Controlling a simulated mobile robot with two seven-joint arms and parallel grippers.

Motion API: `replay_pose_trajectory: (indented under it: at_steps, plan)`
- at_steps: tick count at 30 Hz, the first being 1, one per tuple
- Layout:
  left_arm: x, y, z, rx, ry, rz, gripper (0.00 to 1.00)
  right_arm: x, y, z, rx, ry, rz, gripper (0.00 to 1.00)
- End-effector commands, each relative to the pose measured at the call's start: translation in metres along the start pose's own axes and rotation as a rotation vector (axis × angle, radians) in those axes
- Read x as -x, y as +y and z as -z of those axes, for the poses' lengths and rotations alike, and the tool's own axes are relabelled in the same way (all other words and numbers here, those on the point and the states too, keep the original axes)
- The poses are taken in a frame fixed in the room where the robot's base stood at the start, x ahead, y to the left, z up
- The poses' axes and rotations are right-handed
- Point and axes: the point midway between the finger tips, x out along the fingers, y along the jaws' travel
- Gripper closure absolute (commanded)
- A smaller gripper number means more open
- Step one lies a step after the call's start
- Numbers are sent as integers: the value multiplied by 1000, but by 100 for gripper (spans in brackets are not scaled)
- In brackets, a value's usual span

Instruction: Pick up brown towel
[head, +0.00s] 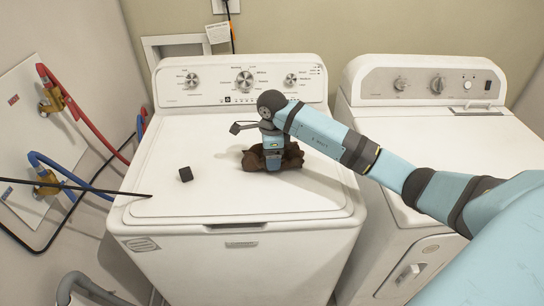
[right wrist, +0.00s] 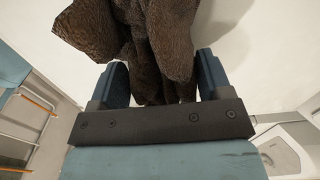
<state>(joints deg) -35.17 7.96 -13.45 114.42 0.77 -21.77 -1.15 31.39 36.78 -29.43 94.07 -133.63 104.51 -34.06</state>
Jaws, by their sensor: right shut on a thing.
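The brown towel (head: 292,156) lies crumpled on the closed lid of the left white washing machine (head: 240,225). My right gripper (head: 272,165) reaches down onto the towel from above and is shut on it. In the right wrist view the towel (right wrist: 130,35) is bunched between the two blue fingers of the right gripper (right wrist: 155,85), and its folds hang past them. The towel's underside is hidden, so I cannot tell whether it still touches the lid. My left gripper is not in view.
A small dark block (head: 186,174) lies on the lid, left of the towel. A second white machine (head: 450,150) stands to the right. Red (head: 85,115) and blue hoses (head: 65,175) run along the left wall. The lid around the towel is mostly clear.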

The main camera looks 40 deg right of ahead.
Motion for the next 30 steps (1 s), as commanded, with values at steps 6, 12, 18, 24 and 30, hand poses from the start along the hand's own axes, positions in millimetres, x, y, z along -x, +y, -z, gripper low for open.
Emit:
replay_pose_trajectory:
  at_steps: [6,12,18,24,30]
  plan:
    - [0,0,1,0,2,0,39,3,0,0,0,0,2,61]
    - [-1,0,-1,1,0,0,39,20,-1,0,1,-2,5,61]
    - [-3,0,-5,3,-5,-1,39,64,-2,1,0,-1,8,61]
    - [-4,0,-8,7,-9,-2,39,126,-2,0,0,-3,8,61]
    - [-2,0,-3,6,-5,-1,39,174,-2,1,-1,0,6,61]
